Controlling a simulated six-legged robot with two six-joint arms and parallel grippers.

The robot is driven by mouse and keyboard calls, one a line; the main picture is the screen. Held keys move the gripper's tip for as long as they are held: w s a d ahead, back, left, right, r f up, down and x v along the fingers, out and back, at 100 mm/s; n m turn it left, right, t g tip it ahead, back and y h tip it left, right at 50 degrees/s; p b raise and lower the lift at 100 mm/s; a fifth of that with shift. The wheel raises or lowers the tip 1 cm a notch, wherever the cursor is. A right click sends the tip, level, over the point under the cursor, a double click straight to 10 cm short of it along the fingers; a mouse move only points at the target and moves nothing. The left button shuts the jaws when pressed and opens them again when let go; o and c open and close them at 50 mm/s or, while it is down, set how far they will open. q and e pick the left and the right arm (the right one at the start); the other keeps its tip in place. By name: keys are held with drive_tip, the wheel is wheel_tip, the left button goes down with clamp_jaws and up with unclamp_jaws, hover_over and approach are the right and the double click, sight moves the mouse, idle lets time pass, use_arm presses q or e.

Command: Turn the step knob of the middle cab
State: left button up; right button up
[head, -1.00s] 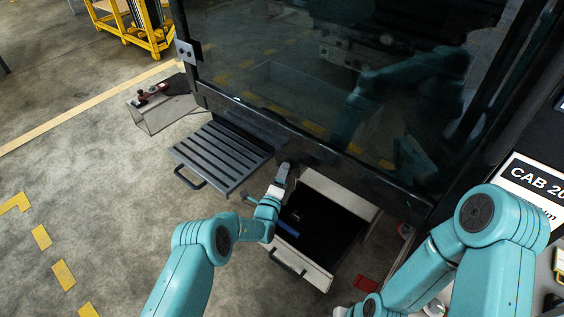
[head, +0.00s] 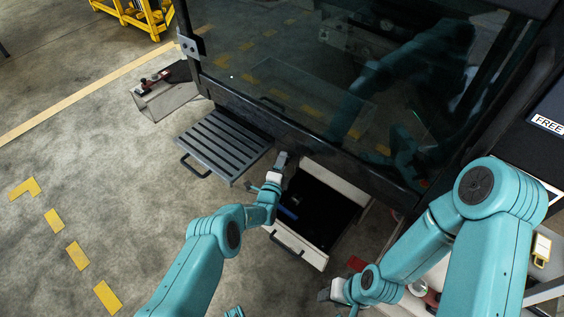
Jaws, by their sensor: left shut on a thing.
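The middle cab (head: 300,85) stands ahead with a large dark glass front and a black lower sill. Its slatted grey step (head: 222,148) sticks out below the sill, with a loop handle at its front. My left gripper (head: 281,163) is at the sill, right of the step and at the back left corner of an open drawer. It is shut on the step knob, which its fingers hide. My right gripper (head: 328,293) is low in the picture, right of the drawer's front and away from the step; its jaw opening is unclear.
The open drawer (head: 297,248) has pale walls, a dark inside and something blue in it. A grey box with red parts (head: 165,93) stands left of the step. A small red thing (head: 356,263) lies right of the drawer. The floor at left is clear.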

use_arm(q)
drive_tip(key=shift+a+r, duration=0.1)
drive_tip(key=o, duration=1.1)
drive_tip(key=shift+c, duration=0.2)
drive_tip(key=p+v, duration=0.5)
drive_tip(key=v, duration=1.1)
drive_tip(key=shift+s+a, duration=0.1)
